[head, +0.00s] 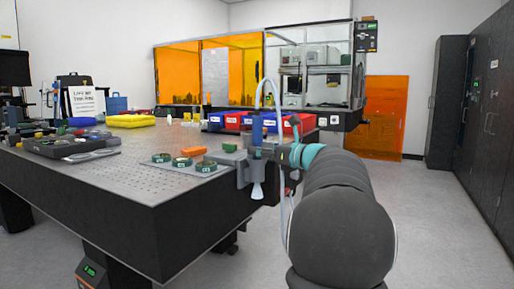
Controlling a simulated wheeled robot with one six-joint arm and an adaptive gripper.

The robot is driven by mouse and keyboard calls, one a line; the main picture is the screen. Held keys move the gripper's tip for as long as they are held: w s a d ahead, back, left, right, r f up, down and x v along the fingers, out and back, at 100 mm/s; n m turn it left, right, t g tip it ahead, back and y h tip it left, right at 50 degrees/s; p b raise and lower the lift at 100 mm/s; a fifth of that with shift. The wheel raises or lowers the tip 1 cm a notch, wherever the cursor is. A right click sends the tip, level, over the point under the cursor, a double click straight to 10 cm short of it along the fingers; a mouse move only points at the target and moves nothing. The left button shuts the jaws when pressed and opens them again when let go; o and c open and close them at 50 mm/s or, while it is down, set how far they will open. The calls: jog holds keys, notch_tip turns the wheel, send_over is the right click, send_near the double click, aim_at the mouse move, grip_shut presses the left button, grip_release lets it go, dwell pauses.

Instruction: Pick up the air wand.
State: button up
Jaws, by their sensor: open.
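The air wand (257,129) appears to be the blue-handled tool upright at the table's near right corner. A pale nozzle-like cone (258,191) shows below the corner bracket, in line with the handle. A light blue hose (271,84) loops up from the top of the handle and down on the right. My arm reaches in from the lower right, and my gripper (270,153) is at the wand's right side, just below the blue handle. My gripper is open. Its fingertips are small and partly hidden, so I cannot tell whether they touch or surround the wand.
The perforated optical table (130,178) fills the left. A mat with several green rings and an orange one (193,150) lies near the wand. Red and blue bins (233,121) stand behind it. Orange screens (234,70) are at the back. The floor at right (430,220) is clear, before dark cabinets.

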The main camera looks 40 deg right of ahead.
jog(key=shift+w+a, duration=0.15)
jog(key=shift+w, duration=0.7)
jog(key=c, duration=1.1)
grip_shut()
jog(key=shift+r, duration=0.15)
